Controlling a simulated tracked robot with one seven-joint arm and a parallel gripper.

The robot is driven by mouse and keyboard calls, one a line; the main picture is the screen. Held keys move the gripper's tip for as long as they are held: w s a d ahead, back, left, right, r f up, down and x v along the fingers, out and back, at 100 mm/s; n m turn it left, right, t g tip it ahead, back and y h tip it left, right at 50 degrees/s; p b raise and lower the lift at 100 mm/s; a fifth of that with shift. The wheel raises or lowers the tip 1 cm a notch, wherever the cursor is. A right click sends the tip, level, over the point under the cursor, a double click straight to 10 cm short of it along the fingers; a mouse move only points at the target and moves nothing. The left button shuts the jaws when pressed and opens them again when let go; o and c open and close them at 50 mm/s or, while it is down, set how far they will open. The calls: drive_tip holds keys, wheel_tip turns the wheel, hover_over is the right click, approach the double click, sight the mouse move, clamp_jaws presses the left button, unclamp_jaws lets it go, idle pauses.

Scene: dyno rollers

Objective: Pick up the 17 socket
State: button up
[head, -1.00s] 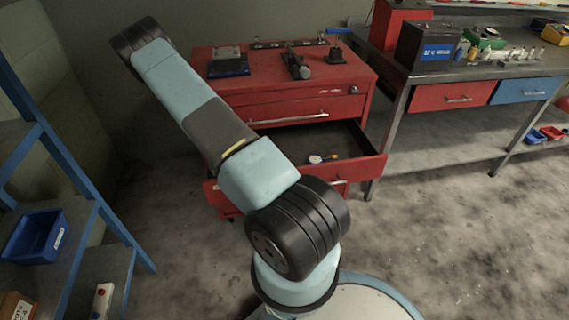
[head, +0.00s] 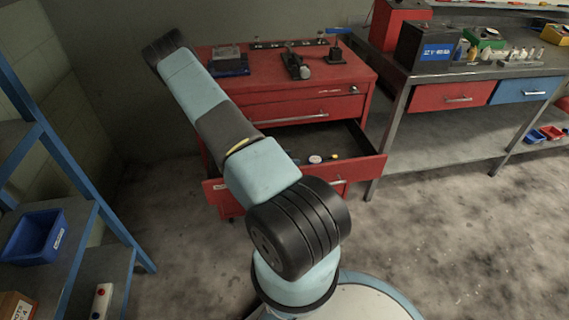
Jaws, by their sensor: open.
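The 17 socket cannot be made out. A dark strip (head: 290,44) with several small pieces lies along the back of the red tool cabinet's top (head: 335,75), too small to identify or read. The cabinet's open drawer (head: 362,158) holds a small round white-faced item (head: 315,159) and a yellow bit (head: 334,156). My arm reaches up and left, its black far joint beside the cabinet's back left corner. My gripper does not show, and the arm covers the left part of the drawer and cabinet.
A dark block on a blue base (head: 229,64), a dark metal tool (head: 296,65) and a small stand (head: 336,50) sit on the cabinet. A grey workbench (head: 480,68) stands right. A blue shelf rack (head: 85,185) with a blue bin (head: 36,237) stands left.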

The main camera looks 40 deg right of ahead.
clamp_jaws()
idle(0.4)
drive_tip(key=shift+r, duration=0.1)
